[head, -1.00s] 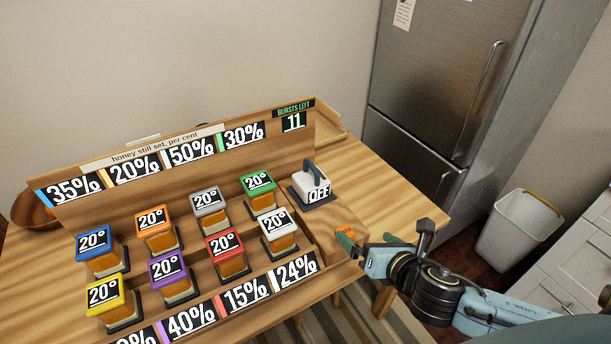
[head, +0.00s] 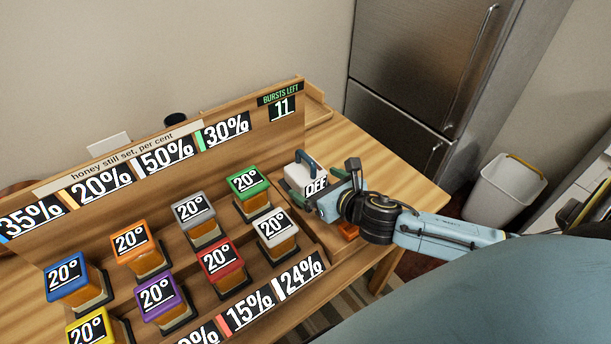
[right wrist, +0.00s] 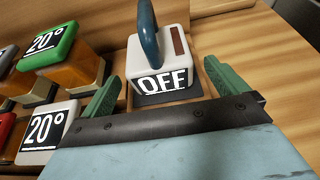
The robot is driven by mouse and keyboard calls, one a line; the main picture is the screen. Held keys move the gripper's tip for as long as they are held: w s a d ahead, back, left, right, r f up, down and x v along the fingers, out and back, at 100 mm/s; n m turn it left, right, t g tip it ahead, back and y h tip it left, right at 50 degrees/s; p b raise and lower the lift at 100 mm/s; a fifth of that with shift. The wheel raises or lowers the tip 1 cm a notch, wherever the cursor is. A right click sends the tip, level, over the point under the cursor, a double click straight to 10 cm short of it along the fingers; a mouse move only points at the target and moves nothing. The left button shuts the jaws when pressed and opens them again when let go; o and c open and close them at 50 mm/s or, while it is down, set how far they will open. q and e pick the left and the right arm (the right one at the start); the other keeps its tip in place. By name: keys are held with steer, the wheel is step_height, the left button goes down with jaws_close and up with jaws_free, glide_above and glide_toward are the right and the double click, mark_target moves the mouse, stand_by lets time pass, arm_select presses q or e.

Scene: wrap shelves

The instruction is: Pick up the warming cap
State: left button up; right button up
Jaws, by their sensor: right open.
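The warming cap (head: 297,178) is a white block with a dark blue-grey handle on top and an "OFF" label on its front. It sits on a dark pad at the right end of the wooden rack. It also shows in the right wrist view (right wrist: 160,62), upright and just ahead of the fingers. My right gripper (head: 318,196) is open at the cap's near right side, covering part of it in the head view. In the right wrist view its green fingers (right wrist: 165,92) are spread to either side of the cap's front, with nothing between them held. My left gripper is out of view.
Several honey jars with coloured lids reading 20° stand in two rows; the green-lidded (head: 250,187) and white-lidded (head: 277,232) ones are nearest the cap. A backboard (head: 150,205) with percentages rises behind. Bare table (head: 375,160) lies right.

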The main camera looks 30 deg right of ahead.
mark_target(305, 177)
steer(key=shift+w+f, duration=0.25)
steer(key=shift+w, duration=0.35)
steer(key=b+x, duration=0.1)
steer(key=x, duration=0.2)
steer(key=shift+w+f, duration=0.15)
steer(key=shift+w, duration=0.1)
steer(key=shift+w+a+f, duration=0.1)
steer(key=shift+w, duration=0.15)
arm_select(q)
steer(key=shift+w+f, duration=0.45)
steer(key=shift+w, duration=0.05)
arm_select(e)
steer(key=shift+c, duration=0.2)
steer(key=c, duration=1.2)
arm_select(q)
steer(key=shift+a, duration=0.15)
arm_select(e)
steer(key=shift+c, duration=0.4)
